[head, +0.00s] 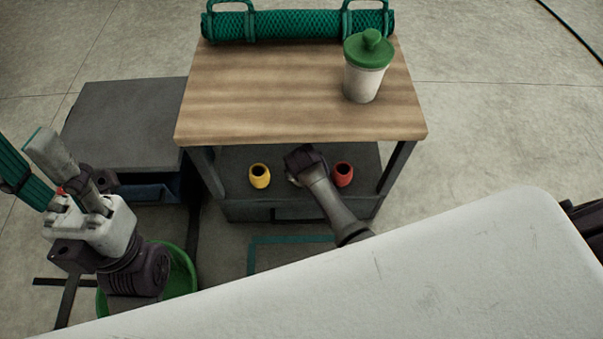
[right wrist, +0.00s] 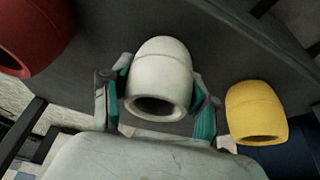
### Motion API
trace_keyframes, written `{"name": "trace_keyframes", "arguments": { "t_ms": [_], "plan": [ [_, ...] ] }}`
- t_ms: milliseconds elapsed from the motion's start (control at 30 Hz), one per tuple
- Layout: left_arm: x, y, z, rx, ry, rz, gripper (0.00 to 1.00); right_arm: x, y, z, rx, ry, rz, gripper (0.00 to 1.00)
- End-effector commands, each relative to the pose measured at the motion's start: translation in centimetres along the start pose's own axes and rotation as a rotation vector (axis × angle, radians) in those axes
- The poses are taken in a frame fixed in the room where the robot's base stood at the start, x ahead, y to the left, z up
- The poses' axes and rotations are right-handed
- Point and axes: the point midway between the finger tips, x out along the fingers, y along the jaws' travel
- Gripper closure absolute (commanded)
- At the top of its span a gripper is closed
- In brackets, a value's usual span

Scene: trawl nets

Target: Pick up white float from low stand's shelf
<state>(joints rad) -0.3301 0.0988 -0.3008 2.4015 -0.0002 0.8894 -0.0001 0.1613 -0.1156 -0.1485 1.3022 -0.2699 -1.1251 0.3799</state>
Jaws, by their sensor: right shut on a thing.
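The white float (right wrist: 160,75) sits between the two teal-padded fingers of my right gripper (right wrist: 162,100), which is shut on it. In the head view my right gripper (head: 300,165) reaches under the wooden top to the dark shelf (head: 232,165) of the low stand (head: 300,95). Only a sliver of the white float (head: 293,180) shows there, the rest hidden by my gripper. I cannot tell whether it touches the shelf. My left gripper (head: 20,140) is at the left edge, open, away from the stand, with no object visible in it.
A yellow float (head: 260,176) and a red float (head: 342,174) stand close on either side. The wooden top overhangs the shelf and holds a green-lidded white jar (head: 365,75) and a rolled green net (head: 298,25). A grey low platform (head: 125,125) is at left.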

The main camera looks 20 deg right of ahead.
Motion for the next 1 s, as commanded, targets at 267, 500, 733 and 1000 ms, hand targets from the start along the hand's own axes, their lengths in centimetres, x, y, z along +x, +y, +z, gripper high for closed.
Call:
{"name": "trace_keyframes", "arguments": {
  "t_ms": [267, 500, 733, 1000],
  "plan": [
    [0.1, 0.0, 0.0, 0.000, 0.000, 0.000, 0.60, 0.0, 0.0, 0.0, 0.000, 0.000, 0.000, 0.74],
    [0.8, 0.0, -0.2, 0.000, 0.000, 0.000, 0.60, -0.5, 0.2, -0.2, 0.000, 0.000, 0.000, 0.74],
    [1.6, 0.0, -0.5, 0.000, 0.000, -0.002, 0.60, -1.1, 0.7, -0.6, -0.001, 0.000, 0.001, 0.74],
    [2.2, 0.0, -0.5, 0.000, -0.019, -0.007, 0.60, -1.5, 1.2, -0.7, -0.001, 0.000, 0.001, 0.74]
  ]
}}
